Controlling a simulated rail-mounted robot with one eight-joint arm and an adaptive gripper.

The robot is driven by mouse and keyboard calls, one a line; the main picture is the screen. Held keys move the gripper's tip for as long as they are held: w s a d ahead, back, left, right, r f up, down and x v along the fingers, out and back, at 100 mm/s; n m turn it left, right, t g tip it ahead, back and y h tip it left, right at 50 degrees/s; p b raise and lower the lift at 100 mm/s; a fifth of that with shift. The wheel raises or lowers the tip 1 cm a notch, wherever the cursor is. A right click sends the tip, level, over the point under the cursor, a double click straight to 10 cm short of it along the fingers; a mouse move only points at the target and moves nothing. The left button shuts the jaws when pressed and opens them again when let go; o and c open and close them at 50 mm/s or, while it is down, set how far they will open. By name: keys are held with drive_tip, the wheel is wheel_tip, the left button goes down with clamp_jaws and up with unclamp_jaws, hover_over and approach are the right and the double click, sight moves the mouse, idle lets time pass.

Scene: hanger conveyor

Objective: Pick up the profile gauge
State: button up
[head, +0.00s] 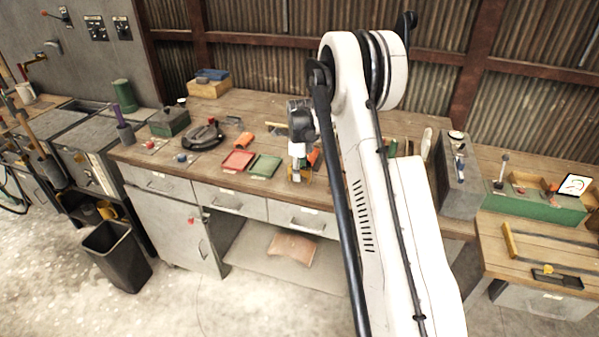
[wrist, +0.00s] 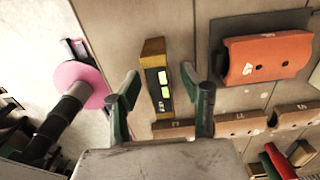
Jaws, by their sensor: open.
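A narrow yellow and black tool with a lit display, which I take to be the profile gauge (wrist: 158,80), lies on the wooden bench in the wrist view. My gripper (wrist: 160,86) is open, with one green-padded finger on each side of it. A gap shows between each finger and the tool. I cannot tell how far the fingertips are above the bench. In the head view my gripper (head: 300,172) is over the bench's front part, and the tool is mostly hidden by it.
In the wrist view an orange block (wrist: 268,57) lies right of my gripper, and brown blocks (wrist: 240,123) lie close by the right finger. A pink disc on a dark shaft (wrist: 80,84) is at the left. Red (head: 238,160) and green trays (head: 265,166) lie left of my gripper.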

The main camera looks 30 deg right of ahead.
clamp_jaws()
idle(0.4)
